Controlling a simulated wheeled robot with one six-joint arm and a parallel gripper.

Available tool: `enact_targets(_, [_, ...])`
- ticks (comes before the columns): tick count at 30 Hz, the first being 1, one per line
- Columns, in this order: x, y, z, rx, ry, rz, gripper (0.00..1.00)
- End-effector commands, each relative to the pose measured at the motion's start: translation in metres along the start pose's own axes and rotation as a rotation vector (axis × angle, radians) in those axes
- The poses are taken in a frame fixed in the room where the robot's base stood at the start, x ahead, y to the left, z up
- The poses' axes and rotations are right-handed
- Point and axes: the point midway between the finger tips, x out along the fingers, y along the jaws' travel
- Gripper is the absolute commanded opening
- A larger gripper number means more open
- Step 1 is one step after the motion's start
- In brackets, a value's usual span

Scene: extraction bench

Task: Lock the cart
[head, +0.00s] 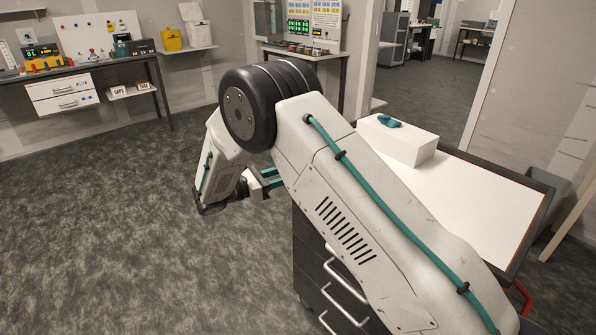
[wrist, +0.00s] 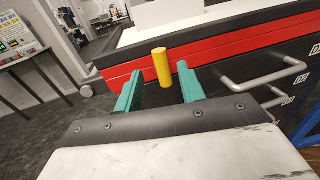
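The cart is a dark drawer cabinet with a pale top (head: 480,205), standing at the right in the head view. In the wrist view its side shows red bands (wrist: 225,48) and grey drawer handles. A yellow upright cylinder (wrist: 161,68) stands out at the cart's face. My gripper (wrist: 163,85) has two teal fingers, open, one on each side of the cylinder with a gap visible on both sides. In the head view my gripper (head: 270,181) is beside the cart's left side, partly hidden by my arm; the yellow cylinder is hidden there.
A white box (head: 410,145) with a small teal object (head: 389,121) sits on the cart top. A red handle (head: 524,297) shows at its near right edge. A bench (head: 75,72) stands along the left wall. The grey floor left of the cart is clear.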

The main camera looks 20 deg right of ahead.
Motion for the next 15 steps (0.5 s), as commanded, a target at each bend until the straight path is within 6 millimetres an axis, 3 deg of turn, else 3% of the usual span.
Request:
enact_targets(7, [0.042, -0.001, 0.0, 0.001, 0.002, -0.005, 0.39])
enact_targets(15, [0.062, -0.001, 0.0, 0.001, 0.002, -0.003, 0.39])
